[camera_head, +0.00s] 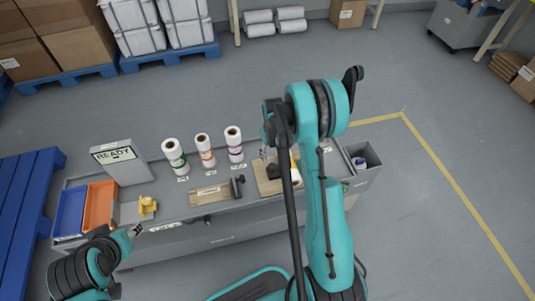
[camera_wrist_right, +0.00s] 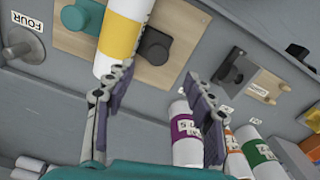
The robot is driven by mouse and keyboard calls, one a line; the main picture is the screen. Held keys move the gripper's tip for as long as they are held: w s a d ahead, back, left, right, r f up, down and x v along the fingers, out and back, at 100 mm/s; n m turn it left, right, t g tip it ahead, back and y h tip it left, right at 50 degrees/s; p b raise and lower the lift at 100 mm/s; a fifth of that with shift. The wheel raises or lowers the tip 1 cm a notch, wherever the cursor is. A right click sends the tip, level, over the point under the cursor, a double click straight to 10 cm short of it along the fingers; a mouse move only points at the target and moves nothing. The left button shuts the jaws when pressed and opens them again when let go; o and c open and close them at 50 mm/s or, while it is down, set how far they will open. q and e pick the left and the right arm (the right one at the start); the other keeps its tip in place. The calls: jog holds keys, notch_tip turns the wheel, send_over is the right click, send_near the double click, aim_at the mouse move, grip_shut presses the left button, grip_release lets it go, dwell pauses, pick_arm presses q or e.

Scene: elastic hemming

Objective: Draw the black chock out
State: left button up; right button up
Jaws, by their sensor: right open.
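The black chock (camera_head: 273,172) sits on a wooden board (camera_head: 264,187) beside a white roll with a yellow band (camera_head: 295,168). In the right wrist view the chock (camera_wrist_right: 155,47) is a dark rounded block right of the yellow-banded roll (camera_wrist_right: 119,35). In the head view my right arm partly hides the board and roll. My left gripper (camera_head: 136,231) is at the table's front left; its jaws are too small to judge.
Three upright rolls with green (camera_head: 174,157), orange (camera_head: 205,150) and purple (camera_head: 234,145) bands stand along the back. A second board (camera_head: 209,194) carries a dark clamp-like piece (camera_head: 237,186). A yellow fixture (camera_head: 147,206), orange tray (camera_head: 101,205) and READY sign (camera_head: 119,160) are at left.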

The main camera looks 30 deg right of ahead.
aim_at(272, 166)
jog(key=shift+w+d+f, duration=0.25)
jog(key=shift+f, duration=0.7)
notch_tip(272, 166, down, 7)
jog(key=b, duration=0.3)
jog(key=shift+f, duration=0.1)
